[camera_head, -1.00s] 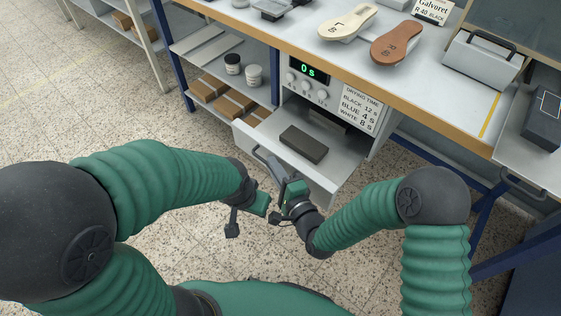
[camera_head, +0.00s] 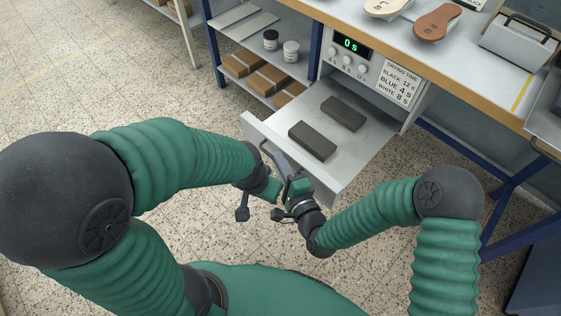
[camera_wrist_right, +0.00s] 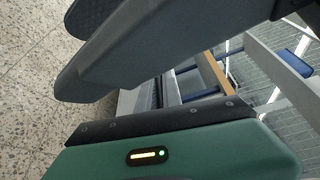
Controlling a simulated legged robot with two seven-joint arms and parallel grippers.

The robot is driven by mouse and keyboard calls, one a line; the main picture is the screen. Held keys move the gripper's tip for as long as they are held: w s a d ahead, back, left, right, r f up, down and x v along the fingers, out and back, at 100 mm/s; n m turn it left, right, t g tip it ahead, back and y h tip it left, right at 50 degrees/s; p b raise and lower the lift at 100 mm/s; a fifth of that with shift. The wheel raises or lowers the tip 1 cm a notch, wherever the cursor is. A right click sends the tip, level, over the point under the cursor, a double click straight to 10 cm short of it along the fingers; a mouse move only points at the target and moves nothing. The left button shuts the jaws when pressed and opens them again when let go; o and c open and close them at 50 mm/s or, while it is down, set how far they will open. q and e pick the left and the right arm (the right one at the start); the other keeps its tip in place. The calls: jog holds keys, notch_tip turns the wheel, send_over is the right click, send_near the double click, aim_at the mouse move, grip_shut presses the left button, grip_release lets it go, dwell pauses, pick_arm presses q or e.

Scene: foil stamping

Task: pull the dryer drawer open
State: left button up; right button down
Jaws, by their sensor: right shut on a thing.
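The dryer (camera_head: 350,62) is a grey box under the bench top, with a green "0 s" display and knobs. Its drawer (camera_head: 364,160) is pulled well out, and two dark grey blocks (camera_head: 313,141) lie on its floor. The dark bar handle (camera_head: 271,152) sits on the drawer's front. My right gripper (camera_head: 291,189) is at the handle's near end and shut on it; the jaws partly hide that end. My left gripper (camera_head: 258,198) is just left of the right one, in front of the drawer; its jaw opening is unclear. The wrist view shows dark jaw parts (camera_wrist_right: 150,50) very close.
A drying-time sign (camera_head: 397,82) is right of the display. The left shelf holds two jars (camera_head: 291,49) and brown boxes (camera_head: 242,64). Shoe-shaped pieces (camera_head: 437,22) and a grey case (camera_head: 517,44) are on the bench. Speckled floor is clear in front.

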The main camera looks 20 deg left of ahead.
jog(key=shift+f, duration=0.1)
jog(key=c, duration=1.8)
grip_release()
jog(key=shift+o, duration=1.4)
jog(key=shift+a, duration=0.2)
jog(key=shift+d, duration=0.2)
jog(key=p+v, duration=0.2)
jog(key=v, duration=0.9)
jog(key=shift+s+d, duration=0.25)
